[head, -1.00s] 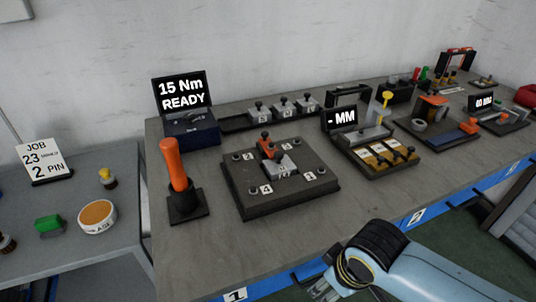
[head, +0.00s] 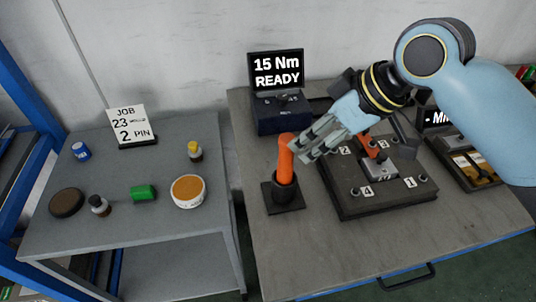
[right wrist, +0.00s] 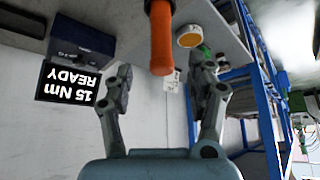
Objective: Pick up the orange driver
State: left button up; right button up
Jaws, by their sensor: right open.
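The orange driver (head: 285,160) stands upright in a black square-based holder (head: 284,194) near the left edge of the workbench. My right gripper (head: 299,152) comes in from the right, with its fingertips at the upper part of the driver's handle. In the right wrist view the orange driver (right wrist: 161,40) appears between and beyond the two spread fingers of my right gripper (right wrist: 165,80), which is open and holds nothing. The image there is upside down. Whether a finger touches the handle I cannot tell. My left gripper is not in view.
A dark plate with numbered posts (head: 375,205) lies right of the holder, under my right arm. A blue box with a "15 Nm READY" screen (head: 277,70) stands behind. A grey side table (head: 110,240) at left carries small items and a job sign (head: 132,125).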

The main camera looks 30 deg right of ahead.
aim_at(286, 154)
jog(key=x, duration=0.3)
jog(key=shift+s+f, duration=0.25)
jog(key=shift+f, duration=0.15)
jog(key=x, duration=0.5)
jog(key=shift+w+a+r+p, duration=0.15)
jog(key=shift+w+a+p, duration=0.1)
jog(key=shift+w+p, duration=0.1)
jog(key=shift+w+a+f, duration=0.1)
jog(key=shift+w+f, duration=0.1)
jog(key=shift+f, duration=0.15)
jog(key=shift+c, duration=0.3)
jog(key=c, duration=0.4)
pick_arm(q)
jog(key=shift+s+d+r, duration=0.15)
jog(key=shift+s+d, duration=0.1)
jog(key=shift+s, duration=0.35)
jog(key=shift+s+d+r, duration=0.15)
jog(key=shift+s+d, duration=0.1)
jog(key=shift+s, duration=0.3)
pick_arm(e)
grip_shut()
